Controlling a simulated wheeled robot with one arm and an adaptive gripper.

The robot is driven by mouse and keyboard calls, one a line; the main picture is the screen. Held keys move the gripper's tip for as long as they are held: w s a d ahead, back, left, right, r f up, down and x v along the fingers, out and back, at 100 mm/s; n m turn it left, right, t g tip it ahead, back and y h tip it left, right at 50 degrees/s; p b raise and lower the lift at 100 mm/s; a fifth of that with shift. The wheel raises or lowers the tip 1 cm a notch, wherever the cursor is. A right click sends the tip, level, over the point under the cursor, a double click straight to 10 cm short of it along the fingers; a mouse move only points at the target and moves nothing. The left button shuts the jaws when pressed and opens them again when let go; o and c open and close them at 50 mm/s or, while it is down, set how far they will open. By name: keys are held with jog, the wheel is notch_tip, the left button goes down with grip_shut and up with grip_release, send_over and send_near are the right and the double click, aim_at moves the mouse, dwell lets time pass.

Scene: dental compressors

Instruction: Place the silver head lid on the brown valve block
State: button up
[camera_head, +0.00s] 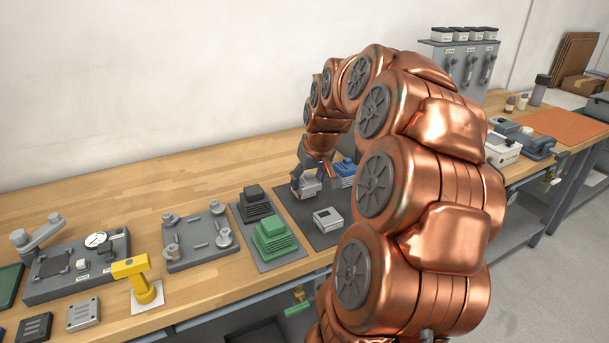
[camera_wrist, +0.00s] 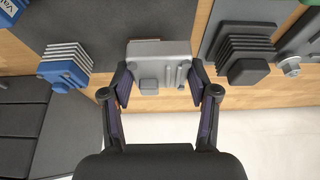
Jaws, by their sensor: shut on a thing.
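The silver head lid (camera_wrist: 160,53) is a light grey block with small raised parts. It sits between both fingers of my gripper (camera_wrist: 160,80), which is shut on it. In the head view the lid (camera_head: 309,187) shows at the tip of my gripper (camera_head: 305,183), over the dark mat (camera_head: 290,202). I cannot tell whether it is clear of the mat.
A blue finned block (camera_head: 345,170) stands close right of my gripper. A pale block with a dark window (camera_head: 327,218) lies in front. Black (camera_head: 257,199) and green (camera_head: 273,238) finned stacks stand left. A yellow tool (camera_head: 140,279) stands farther left. Bare wood lies behind the mats.

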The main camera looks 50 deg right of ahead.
aim_at(304, 176)
jog(key=w+d, duration=0.3)
jog(key=w+d+p, duration=0.1)
jog(key=w, duration=0.1)
jog(key=shift+w+d+f, duration=0.2)
jog(key=shift+f, duration=0.1)
jog(key=shift+f+p, duration=0.4)
jog(key=shift+f, duration=1.35)
jog(key=shift+f, duration=0.1)
jog(key=shift+f, duration=0.1)
jog(key=o, duration=1.4)
jog(key=shift+r, duration=0.25)
jog(key=b+v, duration=0.1)
jog(key=v, duration=1.1)
jog(key=shift+a+f+b, duration=0.1)
jog(key=shift+b, duration=0.3)
